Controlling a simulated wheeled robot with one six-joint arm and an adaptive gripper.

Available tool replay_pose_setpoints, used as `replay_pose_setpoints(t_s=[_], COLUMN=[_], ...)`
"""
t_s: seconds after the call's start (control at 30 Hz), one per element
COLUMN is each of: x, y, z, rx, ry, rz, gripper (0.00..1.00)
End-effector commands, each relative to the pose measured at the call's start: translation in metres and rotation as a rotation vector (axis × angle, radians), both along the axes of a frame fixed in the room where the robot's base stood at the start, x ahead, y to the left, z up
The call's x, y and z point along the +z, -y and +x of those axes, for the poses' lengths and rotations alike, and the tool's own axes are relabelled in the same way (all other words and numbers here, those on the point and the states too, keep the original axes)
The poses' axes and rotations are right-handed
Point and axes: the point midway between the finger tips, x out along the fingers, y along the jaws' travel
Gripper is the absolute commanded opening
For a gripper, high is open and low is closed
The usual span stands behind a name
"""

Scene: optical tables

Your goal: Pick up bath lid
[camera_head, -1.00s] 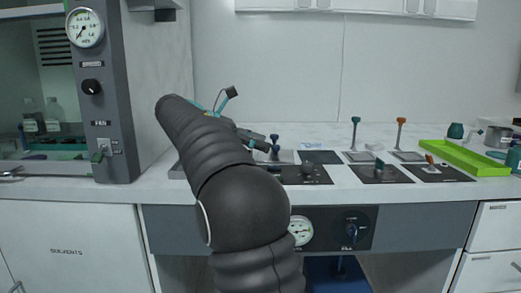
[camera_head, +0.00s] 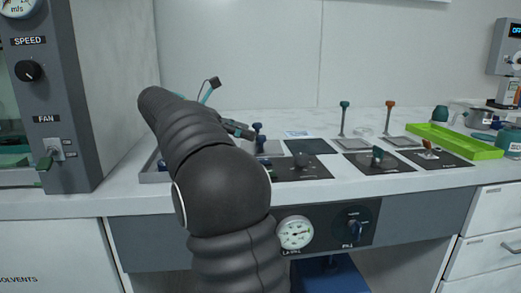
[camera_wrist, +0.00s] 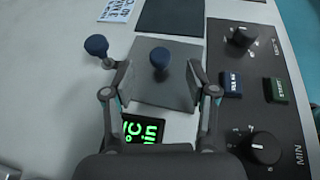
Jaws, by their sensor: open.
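The bath lid appears to be a grey square plate (camera_wrist: 172,90) with a blue round knob (camera_wrist: 159,58), seen in the wrist view between and beyond my fingers. In the head view its grey plate (camera_head: 271,148) shows partly, just right of my gripper (camera_head: 240,130). My gripper (camera_wrist: 157,78) is open in the wrist view, one finger on each side of the plate in the picture. The knob stands between and slightly beyond the fingertips. Nothing is held. My arm hides part of the bench around the lid in the head view.
A second blue knob (camera_wrist: 95,46) stands left of the plate. A black panel with dials (camera_wrist: 262,148) lies at right, and a green lit display (camera_wrist: 143,130) sits below the plate. Green-handled (camera_head: 345,105) and orange-handled (camera_head: 390,104) posts and a green tray (camera_head: 455,141) are farther right.

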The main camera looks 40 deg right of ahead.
Motion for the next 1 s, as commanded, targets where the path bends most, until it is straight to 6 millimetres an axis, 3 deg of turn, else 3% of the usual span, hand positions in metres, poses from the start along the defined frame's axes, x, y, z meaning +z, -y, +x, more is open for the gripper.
replay_pose_setpoints(t_s=[0.43,0.7,0.93,1.0], x=[-0.02,-0.021,-0.021,-0.021], y=[0.042,0.045,0.045,0.045], z=[-0.017,-0.017,-0.017,-0.017], rx=[-0.004,-0.001,-0.001,-0.001], ry=[0.001,0.001,0.0,0.0], rz=[0.0,0.001,0.001,0.001], gripper=[0.57,0.57,0.0,0.0])
